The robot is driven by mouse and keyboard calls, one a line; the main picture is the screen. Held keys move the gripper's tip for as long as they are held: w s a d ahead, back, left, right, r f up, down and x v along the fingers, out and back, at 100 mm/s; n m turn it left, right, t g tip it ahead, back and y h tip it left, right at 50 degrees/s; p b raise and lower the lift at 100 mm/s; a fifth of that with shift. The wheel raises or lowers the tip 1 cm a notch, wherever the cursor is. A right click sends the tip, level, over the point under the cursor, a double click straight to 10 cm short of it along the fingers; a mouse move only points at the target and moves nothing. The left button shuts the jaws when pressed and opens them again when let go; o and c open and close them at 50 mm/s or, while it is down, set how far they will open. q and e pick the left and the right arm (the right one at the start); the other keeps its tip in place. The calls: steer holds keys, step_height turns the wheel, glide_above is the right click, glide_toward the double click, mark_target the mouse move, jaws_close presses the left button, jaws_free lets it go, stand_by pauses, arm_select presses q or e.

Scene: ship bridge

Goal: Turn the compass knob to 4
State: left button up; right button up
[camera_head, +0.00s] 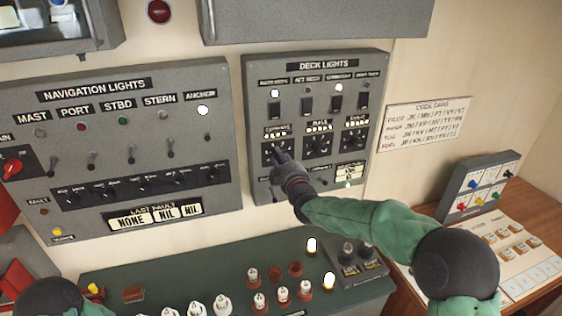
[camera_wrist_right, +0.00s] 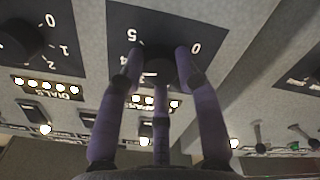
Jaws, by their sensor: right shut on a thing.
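The compass knob is the left one of three dark rotary knobs on the grey DECK LIGHTS panel (camera_head: 233,110). In the head view my right gripper (camera_head: 279,156) covers most of it. In the right wrist view the dark round compass knob (camera_wrist_right: 158,60) sits between the purple fingers of my right gripper (camera_wrist_right: 160,70), which are shut on it. A 5 and a 0 show on its dial plate (camera_wrist_right: 120,20); other digits are partly hidden by the fingers. I cannot tell where the knob's pointer stands. My left gripper is not in view.
The dials knob (camera_head: 320,145) is close on the right, with the chart knob (camera_head: 354,142) beyond it. Switches and lit lamps sit above. The NAVIGATION LIGHTS panel (camera_head: 120,82) is at left. A green console (camera_head: 150,275) with several pegs lies below.

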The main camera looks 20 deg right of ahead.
steer(key=shift+f+n, duration=0.45)
steer(key=shift+n, duration=0.05)
steer(key=o, duration=1.2)
steer(key=shift+c, duration=0.2)
steer(key=shift+d+r, duration=0.1)
steer(key=shift+r, duration=0.05)
steer(key=shift+r, duration=0.1)
steer(key=shift+s, duration=0.1)
steer(key=s, duration=1.2)
steer(key=shift+d, duration=0.2)
